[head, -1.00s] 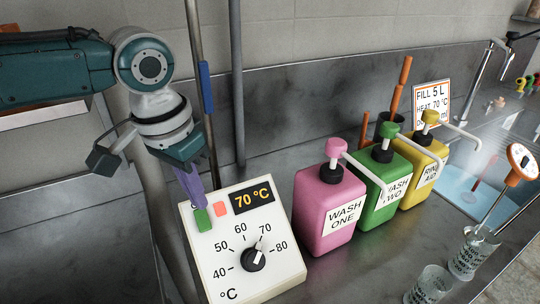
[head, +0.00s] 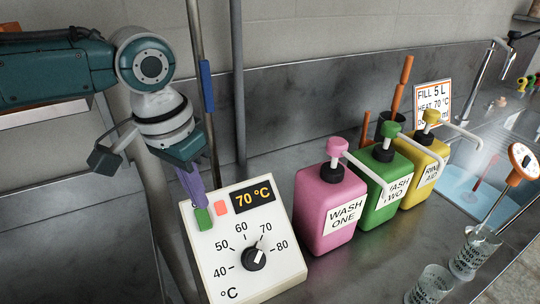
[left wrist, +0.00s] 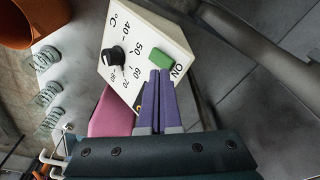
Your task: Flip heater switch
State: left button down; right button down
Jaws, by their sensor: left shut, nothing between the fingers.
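The white heater box (head: 222,262) stands on the metal counter. Its display (head: 254,195) reads 70 °C and its black dial (head: 254,258) points near 70. A green switch (head: 203,219) and a red one (head: 221,209) sit at its upper left. My left gripper (head: 201,203) is shut and empty, its purple fingers pointing down at the green switch. In the left wrist view the fingertips (left wrist: 160,74) are just beside the green switch (left wrist: 173,62), which is marked ON; I cannot tell whether they touch. The fingers hide the red switch there. My right gripper is not in view.
Pink (head: 327,205), green (head: 385,185) and yellow (head: 424,170) pump bottles stand right of the box. Glass beakers (head: 430,285) are at the front right. A vertical pipe with a blue sleeve (head: 207,86) rises behind my left gripper. A water basin (head: 462,188) lies at the far right.

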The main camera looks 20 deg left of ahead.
aim_at(203, 219)
pick_arm(q)
jog(key=shift+f+b, duration=0.75)
jog(key=shift+f, duration=0.5)
dwell(0.4)
jog(key=shift+r, duration=0.1)
notch_tip(203, 219, up, 7)
jog(key=p, duration=0.8)
